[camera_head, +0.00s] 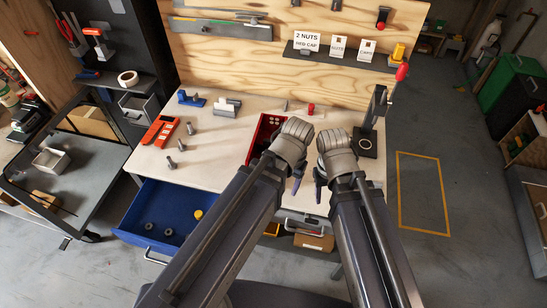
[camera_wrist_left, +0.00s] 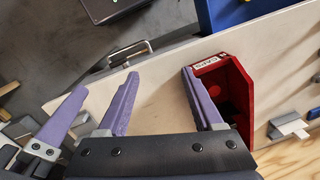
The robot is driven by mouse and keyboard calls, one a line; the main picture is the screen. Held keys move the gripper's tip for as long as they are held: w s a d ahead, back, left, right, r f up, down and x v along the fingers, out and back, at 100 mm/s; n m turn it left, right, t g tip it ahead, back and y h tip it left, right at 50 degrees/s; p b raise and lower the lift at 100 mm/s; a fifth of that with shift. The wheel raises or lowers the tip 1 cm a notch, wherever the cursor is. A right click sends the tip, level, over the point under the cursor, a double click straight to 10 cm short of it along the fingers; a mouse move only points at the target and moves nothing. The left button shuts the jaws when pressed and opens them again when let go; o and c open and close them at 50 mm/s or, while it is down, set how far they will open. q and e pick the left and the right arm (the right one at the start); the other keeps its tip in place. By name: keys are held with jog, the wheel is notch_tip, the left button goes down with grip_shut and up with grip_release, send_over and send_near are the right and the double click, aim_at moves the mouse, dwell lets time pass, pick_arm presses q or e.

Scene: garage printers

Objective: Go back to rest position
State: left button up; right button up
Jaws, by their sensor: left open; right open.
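Both my arms reach forward over the workbench (camera_head: 225,135), with their wrists close together. My right gripper (camera_head: 318,183) shows purple fingertips just below its wrist. My left gripper is mostly hidden behind its own arm in the head view. In the left wrist view my left gripper (camera_wrist_left: 160,73) has two purple fingers spread apart with nothing between the tips. A red bin (camera_wrist_left: 238,88) with a white label lies beyond its right finger; the bin (camera_head: 262,132) is partly covered by my left wrist in the head view. A finger of my right gripper shows at the left of the wrist view.
A lever press (camera_head: 373,115) stands beside my right wrist.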

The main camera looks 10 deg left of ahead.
dwell(0.3)
jog(key=shift+f+b, duration=0.6)
jog(key=shift+f, duration=0.05)
jog(key=shift+a, duration=0.1)
dwell(0.5)
